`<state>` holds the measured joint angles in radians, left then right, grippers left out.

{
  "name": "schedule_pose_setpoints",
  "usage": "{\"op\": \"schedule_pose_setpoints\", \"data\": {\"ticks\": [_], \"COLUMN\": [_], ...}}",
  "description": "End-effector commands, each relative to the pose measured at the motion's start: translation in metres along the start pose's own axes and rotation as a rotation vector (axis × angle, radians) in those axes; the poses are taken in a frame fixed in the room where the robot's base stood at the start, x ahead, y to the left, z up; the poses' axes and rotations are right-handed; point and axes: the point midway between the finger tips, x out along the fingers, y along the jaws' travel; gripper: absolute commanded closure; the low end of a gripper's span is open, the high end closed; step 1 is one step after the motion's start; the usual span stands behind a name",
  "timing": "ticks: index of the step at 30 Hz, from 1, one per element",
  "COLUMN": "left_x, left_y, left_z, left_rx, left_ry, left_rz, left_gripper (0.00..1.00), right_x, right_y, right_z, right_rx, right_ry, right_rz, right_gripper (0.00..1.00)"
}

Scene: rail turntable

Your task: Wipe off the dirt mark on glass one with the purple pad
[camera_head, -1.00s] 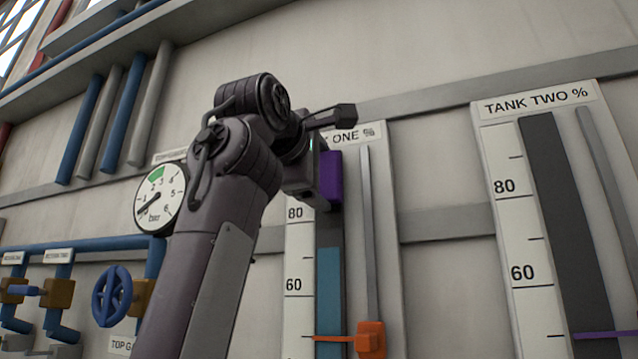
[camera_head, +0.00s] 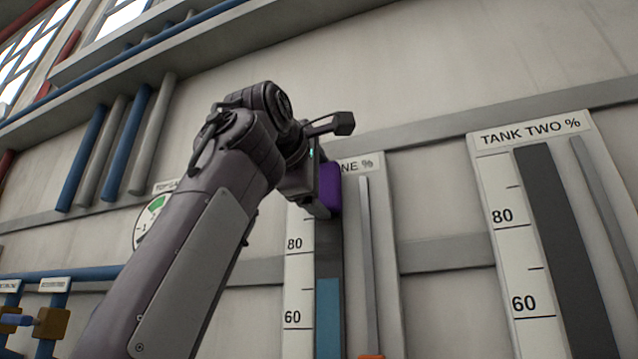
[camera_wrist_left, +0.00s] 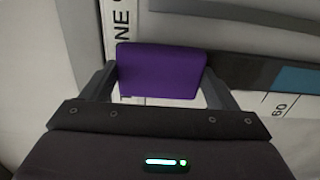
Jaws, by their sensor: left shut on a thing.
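My left gripper (camera_head: 318,190) is shut on the purple pad (camera_head: 330,188) near the top of the tank one gauge. In the left wrist view the pad (camera_wrist_left: 160,72) sits between the two fingers. Glass one (camera_head: 328,310) is the dark vertical strip with a blue lower part, beside a white scale. The pad is in front of its upper end; I cannot tell whether it touches. No dirt mark shows; the pad and gripper hide the top of the glass. My right gripper is not in view.
The tank two gauge (camera_head: 505,180) stands to the right. A grey rod (camera_head: 372,260) runs along glass one's right side, with an orange part (camera_head: 370,356) at the bottom edge. A round pressure dial (camera_head: 143,228) is partly behind my left arm. Pipes and valves are at left.

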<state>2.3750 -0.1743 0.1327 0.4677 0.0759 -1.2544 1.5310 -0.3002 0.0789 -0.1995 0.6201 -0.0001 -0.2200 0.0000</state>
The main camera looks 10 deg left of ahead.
Motion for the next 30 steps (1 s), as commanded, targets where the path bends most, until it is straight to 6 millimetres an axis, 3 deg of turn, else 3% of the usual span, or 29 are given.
{"op": "schedule_pose_setpoints", "data": {"ticks": [6,30], "left_x": [0.003,0.001], "left_y": [-0.025,-0.065], "left_z": [0.000,0.000], "left_rx": [0.000,0.000], "left_ry": [-0.001,-0.001], "left_rz": [-0.004,-0.006], "left_gripper": [0.37,0.37], "right_x": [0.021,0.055], "right_y": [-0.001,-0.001], "right_z": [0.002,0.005], "right_rx": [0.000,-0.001], "right_ry": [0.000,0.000], "right_rz": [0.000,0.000], "right_gripper": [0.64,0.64]}}
